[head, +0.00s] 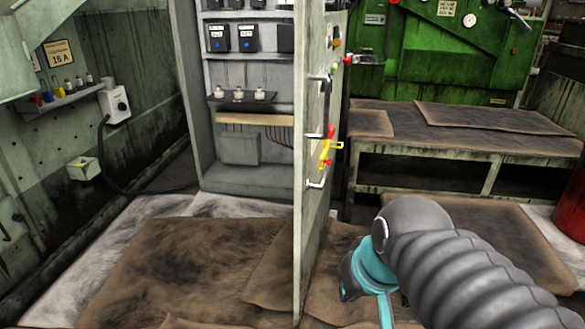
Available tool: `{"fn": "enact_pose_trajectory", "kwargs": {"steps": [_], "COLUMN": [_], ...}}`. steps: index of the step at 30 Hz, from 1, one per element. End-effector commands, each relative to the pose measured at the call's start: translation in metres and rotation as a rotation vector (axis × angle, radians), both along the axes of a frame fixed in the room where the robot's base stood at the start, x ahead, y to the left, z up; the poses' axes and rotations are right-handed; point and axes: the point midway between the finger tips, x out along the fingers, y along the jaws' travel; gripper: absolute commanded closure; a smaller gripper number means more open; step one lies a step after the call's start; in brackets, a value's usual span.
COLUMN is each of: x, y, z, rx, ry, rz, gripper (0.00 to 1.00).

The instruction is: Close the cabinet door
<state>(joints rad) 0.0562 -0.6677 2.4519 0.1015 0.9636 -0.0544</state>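The electrical cabinet (190,100) stands grey and upright at the back centre, with its inside showing shelves, dark switch units and wiring. Its door (311,210) is swung open toward me and shows nearly edge-on. The door's outer face is to the right and bears a long handle (325,105), a yellow and red latch (327,147) and small coloured buttons. My arm comes in from the lower right in grey ribbed sleeving with a teal part near its end. It is to the right of the door, on the outer-face side. My gripper's fingertips cannot be made out.
A low bench (460,145) with brown mats stands at the back right before a green machine (450,45). A red drum (573,205) is at the right edge. Brown mats (190,265) cover the floor left of the door. A wall socket box (115,103) with a cable is at left.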

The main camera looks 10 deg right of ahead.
Motion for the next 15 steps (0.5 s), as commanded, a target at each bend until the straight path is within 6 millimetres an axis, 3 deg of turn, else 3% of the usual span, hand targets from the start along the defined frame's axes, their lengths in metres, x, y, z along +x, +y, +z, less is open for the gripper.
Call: {"fn": "enact_pose_trajectory", "kwargs": {"steps": [8,15], "x": [0.047,0.110], "y": [0.016,0.014], "z": [0.004,0.021], "rx": [0.329,0.692], "ry": [0.245,0.334], "rz": [-0.051,-0.054], "gripper": [1.00,1.00]}}
